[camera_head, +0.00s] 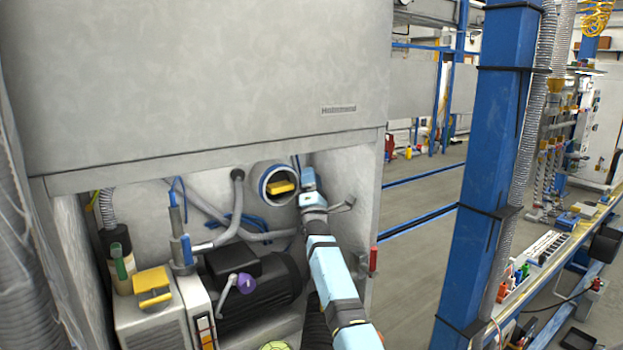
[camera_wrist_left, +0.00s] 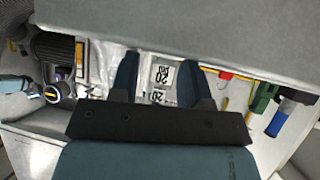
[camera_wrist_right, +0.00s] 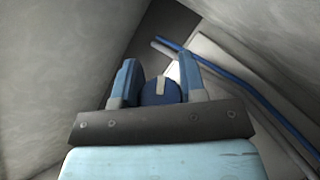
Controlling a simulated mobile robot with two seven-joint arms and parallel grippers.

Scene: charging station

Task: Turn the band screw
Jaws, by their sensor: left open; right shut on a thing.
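A round pipe end with a blue band (camera_head: 263,184) around its rim opens inside the cabinet in the head view. A yellow piece (camera_head: 281,187) sits in its mouth. My right gripper (camera_head: 307,180) is at the right side of the band. In the right wrist view, my right gripper (camera_wrist_right: 159,66) is shut on a dark blue round knob with a pale stripe, which looks like the band screw (camera_wrist_right: 155,96). The screw is hidden in the head view. My left gripper (camera_wrist_left: 159,62) is open and empty above a labelled white surface; it is out of the head view.
A grey cabinet panel (camera_head: 200,75) overhangs the recess. The recess's right side wall (camera_head: 343,205) stands close to my right arm.

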